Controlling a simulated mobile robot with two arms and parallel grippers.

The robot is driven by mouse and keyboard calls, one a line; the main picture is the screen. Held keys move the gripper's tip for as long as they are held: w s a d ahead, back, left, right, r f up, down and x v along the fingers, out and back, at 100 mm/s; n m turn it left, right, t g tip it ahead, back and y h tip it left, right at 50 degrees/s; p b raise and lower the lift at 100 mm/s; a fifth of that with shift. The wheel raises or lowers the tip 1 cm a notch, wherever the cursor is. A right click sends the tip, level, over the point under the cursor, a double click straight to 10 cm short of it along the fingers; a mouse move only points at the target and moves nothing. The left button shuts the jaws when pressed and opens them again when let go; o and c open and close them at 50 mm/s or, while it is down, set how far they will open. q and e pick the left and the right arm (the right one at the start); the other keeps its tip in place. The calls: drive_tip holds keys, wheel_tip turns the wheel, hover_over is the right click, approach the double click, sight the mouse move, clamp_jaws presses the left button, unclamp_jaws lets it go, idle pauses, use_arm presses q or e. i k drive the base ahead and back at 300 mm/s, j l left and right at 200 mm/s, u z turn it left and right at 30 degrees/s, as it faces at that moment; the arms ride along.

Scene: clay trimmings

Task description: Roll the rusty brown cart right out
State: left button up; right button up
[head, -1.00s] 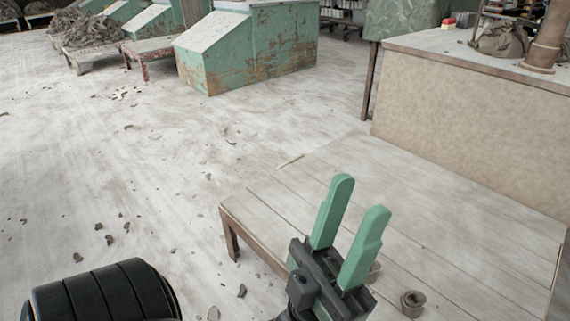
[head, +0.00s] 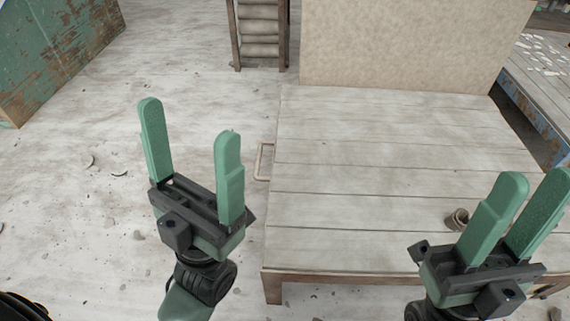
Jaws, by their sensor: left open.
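The rusty brown cart (head: 390,180) appears to be the low platform with a worn, pale plank top and a brown frame. It fills the middle and right of the head view; I see no wheels. A pale loop handle (head: 262,162) sticks out from its left edge. My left gripper (head: 189,118) is open and empty, to the left of the handle in the picture and apart from it. My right gripper (head: 537,180) is open and empty over the cart's near right part, hiding some of the top. A small grey-brown curled piece (head: 457,219) lies on the planks.
A large beige block (head: 400,45) stands behind the cart. A brown rack (head: 259,35) is at the back, and a worn green cabinet (head: 60,55) at the upper left. A blue-edged table (head: 535,115) with pale scraps stands at right. The left floor is mostly open, with small scraps.

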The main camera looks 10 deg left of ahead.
sight(359, 177)
drive_tip(key=k+j+z, duration=0.1)
drive_tip(key=j, duration=0.6)
drive_tip(key=k+j, duration=0.1)
drive_tip(key=j, duration=0.6)
drive_tip(key=i+j+z, duration=0.15)
drive_tip(key=z, duration=0.25)
drive_tip(key=j+z, duration=0.2)
drive_tip(key=z, duration=0.2)
drive_tip(key=i+j+z, duration=0.15)
drive_tip(key=j+z, duration=0.25)
drive_tip(key=l, duration=0.15)
